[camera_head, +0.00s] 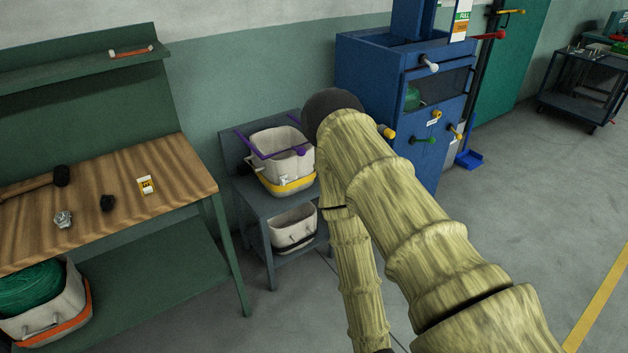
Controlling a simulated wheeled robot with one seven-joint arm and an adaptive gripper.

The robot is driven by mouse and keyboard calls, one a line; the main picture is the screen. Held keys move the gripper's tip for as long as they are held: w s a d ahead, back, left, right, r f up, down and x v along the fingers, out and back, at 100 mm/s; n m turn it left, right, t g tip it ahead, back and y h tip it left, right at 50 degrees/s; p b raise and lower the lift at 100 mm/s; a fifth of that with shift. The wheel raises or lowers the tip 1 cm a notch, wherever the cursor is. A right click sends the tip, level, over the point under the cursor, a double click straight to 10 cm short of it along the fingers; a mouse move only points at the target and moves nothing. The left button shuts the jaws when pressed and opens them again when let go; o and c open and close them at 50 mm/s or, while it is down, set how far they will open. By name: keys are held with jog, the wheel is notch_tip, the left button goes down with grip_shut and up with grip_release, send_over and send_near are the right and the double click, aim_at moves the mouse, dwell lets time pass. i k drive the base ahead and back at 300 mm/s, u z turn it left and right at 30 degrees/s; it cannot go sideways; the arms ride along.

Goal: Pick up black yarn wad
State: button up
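A small black wad (107,202), which looks like the black yarn wad, lies on the wooden top of the green workbench (185,180) at the left. It sits between a crumpled silver-grey piece (63,219) and a small white and yellow box (145,185), apart from both. My arm rises from the lower right, bends at the top middle and runs down to the bottom edge. My gripper is not in view, so its state is hidden.
A black-headed mallet (61,176) lies at the bench's left. A grey stand (257,208) with light bins (292,232) is right of the bench, before a blue cabinet (352,68). A bin with green netting (68,300) sits below the bench.

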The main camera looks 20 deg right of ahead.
aim_at(107, 202)
jog(key=z, duration=0.05)
jog(key=i, duration=0.45)
jog(key=u, duration=0.75)
jog(key=k, duration=0.5)
jog(key=u, duration=1.7)
jog(key=i, duration=1.25)
